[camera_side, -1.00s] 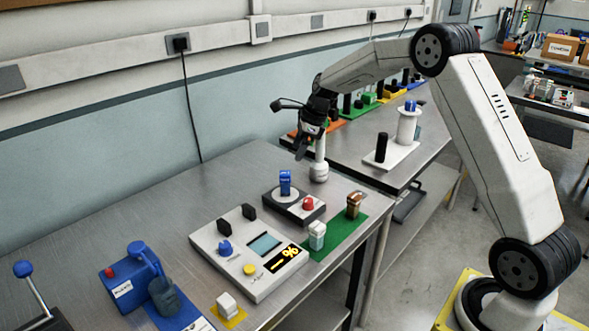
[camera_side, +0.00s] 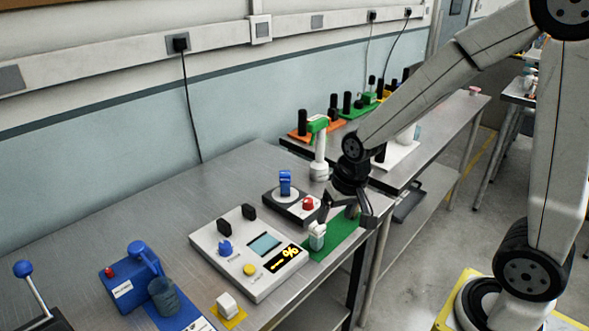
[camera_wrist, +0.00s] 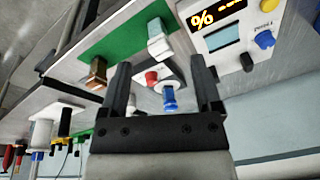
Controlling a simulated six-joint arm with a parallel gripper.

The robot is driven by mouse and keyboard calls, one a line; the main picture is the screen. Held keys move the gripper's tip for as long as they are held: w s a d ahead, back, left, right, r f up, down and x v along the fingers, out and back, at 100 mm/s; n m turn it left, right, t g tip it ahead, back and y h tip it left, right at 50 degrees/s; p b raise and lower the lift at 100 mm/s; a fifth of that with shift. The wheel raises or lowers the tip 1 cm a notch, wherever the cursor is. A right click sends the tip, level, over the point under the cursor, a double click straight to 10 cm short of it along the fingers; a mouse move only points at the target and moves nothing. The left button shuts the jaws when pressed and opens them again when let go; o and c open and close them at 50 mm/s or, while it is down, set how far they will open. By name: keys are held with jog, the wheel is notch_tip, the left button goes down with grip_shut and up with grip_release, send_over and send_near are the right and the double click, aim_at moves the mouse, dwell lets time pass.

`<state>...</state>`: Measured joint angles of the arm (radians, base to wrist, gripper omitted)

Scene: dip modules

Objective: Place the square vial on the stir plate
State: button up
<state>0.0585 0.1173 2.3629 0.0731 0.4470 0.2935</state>
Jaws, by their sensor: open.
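A pale, square-sided vial with a white top (camera_side: 317,236) stands upright on the green mat (camera_side: 335,243); it also shows in the wrist view (camera_wrist: 159,40). The stir plate (camera_side: 275,205) is a dark box with a white disc and a red knob. A blue piece (camera_side: 285,183) stands on its disc. My gripper (camera_side: 349,214) is open and empty above the mat, right of the pale vial. In the wrist view its fingers (camera_wrist: 160,67) point towards the stir plate and vial. A brown vial (camera_wrist: 96,75) on the mat is mostly hidden behind my gripper in the side view.
A scale with yellow digits (camera_side: 250,255) lies left of the mat. A blue device (camera_side: 130,283) and a white block on yellow (camera_side: 228,306) are at front left. The bench's left rear is clear.

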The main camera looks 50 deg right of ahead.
jog(key=s+n, duration=0.1)
jog(key=s+a+n, duration=0.1)
jog(key=s+n, duration=0.1)
jog(key=s+f+n, duration=0.1)
jog(key=s, duration=0.1)
jog(key=shift+s+a+f+n, duration=0.1)
jog(key=shift+s+a+n, duration=0.15)
jog(key=shift+n, duration=0.15)
jog(key=shift+w, duration=0.1)
dwell(0.8)
